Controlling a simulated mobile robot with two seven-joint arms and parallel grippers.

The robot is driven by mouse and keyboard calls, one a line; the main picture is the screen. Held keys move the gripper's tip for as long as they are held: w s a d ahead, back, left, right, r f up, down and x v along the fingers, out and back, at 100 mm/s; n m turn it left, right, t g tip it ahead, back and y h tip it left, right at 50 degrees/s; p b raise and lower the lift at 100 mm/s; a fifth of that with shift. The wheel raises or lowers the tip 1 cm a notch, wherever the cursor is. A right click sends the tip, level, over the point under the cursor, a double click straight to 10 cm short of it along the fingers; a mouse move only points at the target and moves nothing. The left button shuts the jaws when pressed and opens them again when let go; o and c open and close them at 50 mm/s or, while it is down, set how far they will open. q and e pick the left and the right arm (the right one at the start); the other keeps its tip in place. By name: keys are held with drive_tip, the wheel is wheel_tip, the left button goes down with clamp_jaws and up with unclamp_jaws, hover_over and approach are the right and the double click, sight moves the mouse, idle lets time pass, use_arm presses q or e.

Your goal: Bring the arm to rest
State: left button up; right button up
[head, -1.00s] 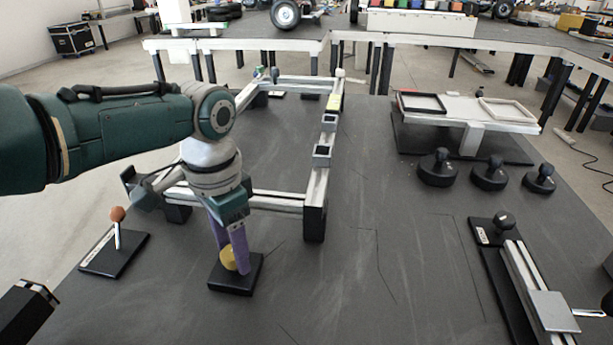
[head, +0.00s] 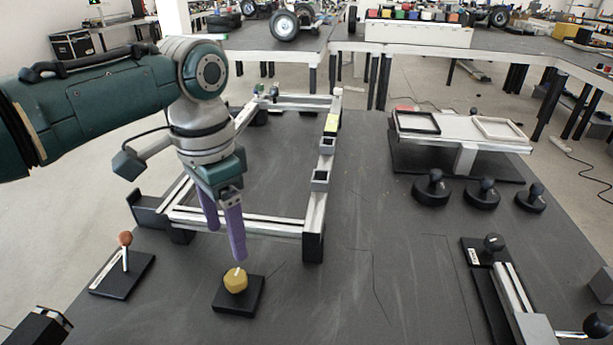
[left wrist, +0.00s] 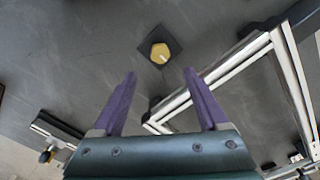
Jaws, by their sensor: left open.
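My left gripper (head: 224,238) is open and empty, with purple fingers pointing down. It hangs above the table, just above and behind a yellow knob (head: 235,281) on a black square base (head: 238,300), and is apart from it. In the left wrist view the open fingers (left wrist: 160,92) show with nothing between them, and the yellow knob (left wrist: 160,53) sits beyond the tips with a light pointer mark.
A metal frame (head: 250,227) stands close behind the gripper. Black round knobs (head: 481,194) and a tray stand (head: 465,130) are at right. The dark table (head: 345,250) is clear in the middle.

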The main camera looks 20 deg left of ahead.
use_arm(q)
drive_tip(key=shift+r, duration=0.25)
drive_tip(key=s+d+t+h+p, duration=0.15)
drive_tip(key=s+d+p, duration=0.35)
drive_tip(key=s+d, duration=0.5)
drive_tip(key=s+a+r+n+t+y+p, duration=0.1)
drive_tip(key=s+a+r+n+t+p, duration=0.15)
drive_tip(key=s+r, duration=0.7)
wheel_tip(320, 180, up, 38)
drive_tip(key=s+a+p, duration=0.1)
drive_tip(key=p, duration=3.6)
drive_tip(key=shift+s+a, duration=0.2)
drive_tip(key=shift+f+n, duration=0.1)
drive_tip(key=shift+n, duration=0.15)
